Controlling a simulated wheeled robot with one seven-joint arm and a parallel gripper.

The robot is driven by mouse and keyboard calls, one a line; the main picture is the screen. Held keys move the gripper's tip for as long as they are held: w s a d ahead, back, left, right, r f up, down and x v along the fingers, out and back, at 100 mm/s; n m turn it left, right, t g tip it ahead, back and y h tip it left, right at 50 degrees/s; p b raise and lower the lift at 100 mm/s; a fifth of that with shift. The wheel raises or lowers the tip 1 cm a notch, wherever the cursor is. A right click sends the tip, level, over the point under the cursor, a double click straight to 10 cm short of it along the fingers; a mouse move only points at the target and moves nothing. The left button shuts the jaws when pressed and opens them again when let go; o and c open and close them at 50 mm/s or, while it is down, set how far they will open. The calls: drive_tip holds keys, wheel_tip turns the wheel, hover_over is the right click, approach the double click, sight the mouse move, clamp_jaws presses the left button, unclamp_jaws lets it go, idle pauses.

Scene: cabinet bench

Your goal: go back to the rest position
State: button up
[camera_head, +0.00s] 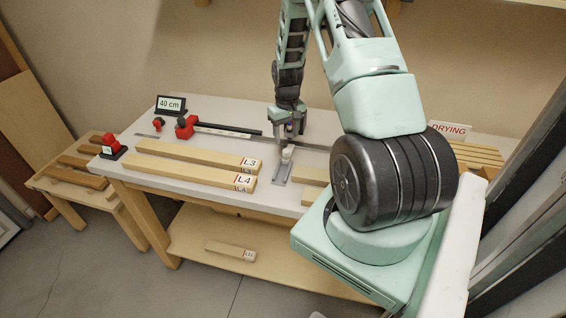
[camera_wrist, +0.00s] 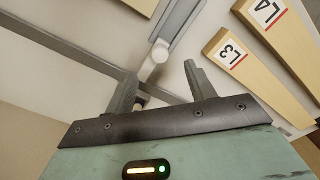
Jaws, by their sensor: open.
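My gripper (camera_head: 291,126) hangs over the back middle of the white bench top (camera_head: 165,187), fingers down. In the wrist view its two fingers (camera_wrist: 160,88) stand apart with nothing held between them. A small pale knob or post (camera_head: 287,153) on a grey metal plate (camera_head: 282,172) stands just in front of the gripper. It also shows in the wrist view (camera_wrist: 160,50), beyond the fingertips. Whether a finger touches it cannot be told. My arm hides the right part of the bench.
Wooden bars marked L3 (camera_head: 200,154) and L4 (camera_head: 185,172) lie on the bench. A red clamp (camera_head: 185,127) sits by a dark rail (camera_head: 228,130). A "40 cm" sign (camera_head: 171,104) stands at the back left. A "DRYING" sign (camera_head: 449,129) stands right. Another bar (camera_head: 230,250) lies on the lower shelf.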

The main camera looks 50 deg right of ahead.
drive_tip(key=shift+r+p, duration=0.35)
drive_tip(key=shift+r, duration=0.5)
drive_tip(key=w+a+r+n+y+b, duration=0.1)
drive_tip(key=a+r+n+b, duration=0.2)
drive_tip(key=a, duration=1.2)
drive_tip(key=w+a+r+n+b, duration=0.2)
drive_tip(key=a+r, duration=0.3)
drive_tip(key=a, duration=1)
drive_tip(key=s+a+r+n+b, duration=0.2)
drive_tip(key=s+a+n, duration=0.1)
drive_tip(key=s+a, duration=0.55)
drive_tip(key=s+a+n+b, duration=0.1)
drive_tip(key=s+a+n, duration=0.1)
drive_tip(key=s+a, duration=0.3)
drive_tip(key=s+a+r+n+b, duration=0.1)
drive_tip(key=s+a, duration=0.3)
drive_tip(key=s, duration=0.5)
drive_tip(key=shift+s+a+n, duration=0.35)
drive_tip(key=shift+s+n, duration=0.05)
drive_tip(key=shift+n, duration=0.3)
